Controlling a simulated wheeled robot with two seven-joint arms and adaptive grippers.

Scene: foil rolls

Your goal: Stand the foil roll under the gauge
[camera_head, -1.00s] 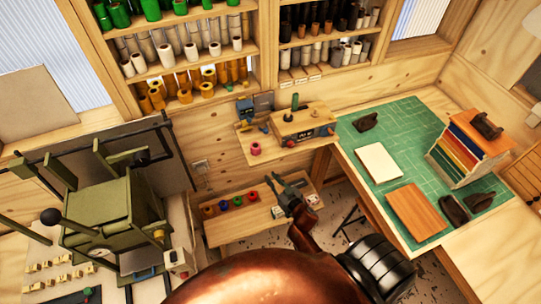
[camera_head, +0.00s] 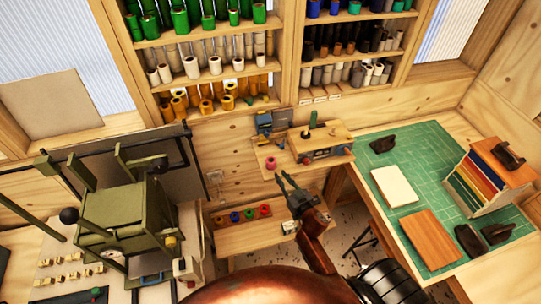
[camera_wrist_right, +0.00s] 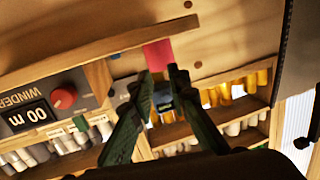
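A short pink-red foil roll (camera_head: 270,163) stands on the small wooden wall shelf, left of the winder (camera_head: 325,150). It also shows as a pink block (camera_wrist_right: 158,54) just past the fingertips in the right wrist view. My right gripper (camera_head: 283,181) is in front of the shelf, close to the roll, with its dark green fingers apart and nothing between them. Its fingers (camera_wrist_right: 161,76) point at the roll in the wrist view; contact cannot be told. A blue device (camera_head: 265,124) stands behind the roll; I cannot tell whether it is the gauge. My left gripper is not in view.
A lower shelf (camera_head: 228,240) holds several coloured rolls. A green machine (camera_head: 125,210) stands on the left bench. The right bench has a green cutting mat (camera_head: 410,165) with a pale sheet, a brown board and a book rack. Wall racks of rolls stand behind.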

